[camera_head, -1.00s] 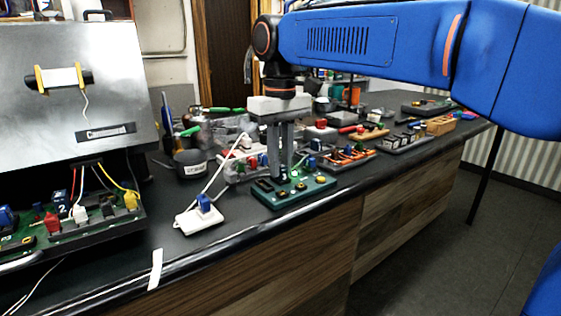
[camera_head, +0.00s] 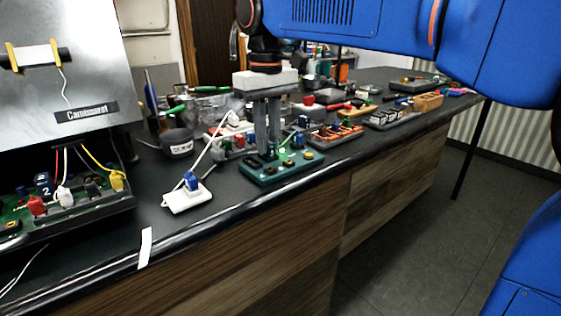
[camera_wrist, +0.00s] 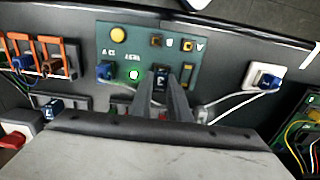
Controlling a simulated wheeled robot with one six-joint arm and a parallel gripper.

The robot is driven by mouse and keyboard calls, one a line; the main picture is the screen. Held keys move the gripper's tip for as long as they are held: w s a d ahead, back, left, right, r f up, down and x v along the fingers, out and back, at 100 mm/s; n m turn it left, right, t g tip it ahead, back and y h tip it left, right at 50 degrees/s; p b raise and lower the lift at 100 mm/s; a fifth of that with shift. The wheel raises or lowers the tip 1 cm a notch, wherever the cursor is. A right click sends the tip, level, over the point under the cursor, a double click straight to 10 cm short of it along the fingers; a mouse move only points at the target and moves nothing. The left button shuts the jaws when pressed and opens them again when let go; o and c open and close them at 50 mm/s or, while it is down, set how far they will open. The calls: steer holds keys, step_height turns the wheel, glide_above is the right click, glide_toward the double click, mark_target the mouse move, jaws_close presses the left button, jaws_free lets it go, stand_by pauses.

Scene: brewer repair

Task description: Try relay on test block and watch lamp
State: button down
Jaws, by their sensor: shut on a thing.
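The green test block (camera_head: 262,182) stands near the bench's front edge; it also shows in the wrist view (camera_wrist: 140,48). My gripper (camera_head: 267,153) points straight down over it. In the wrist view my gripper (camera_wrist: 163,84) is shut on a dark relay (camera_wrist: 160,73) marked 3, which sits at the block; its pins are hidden. A green lamp (camera_wrist: 134,73) glows beside the relay. The lamp (camera_head: 283,150) also shines in the head view. A blue part (camera_wrist: 105,70) sits on the block beyond the lamp.
A white socket block (camera_head: 187,201) with a blue plug stands left of the test block. The opened brewer (camera_head: 75,205) with coloured wires is at far left. Trays of parts (camera_head: 335,136) line the bench to the right. A dark cup (camera_head: 178,146) stands behind.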

steer(key=shift+r, duration=0.15)
steer(key=shift+r, duration=2.35)
steer(key=shift+s, duration=0.1)
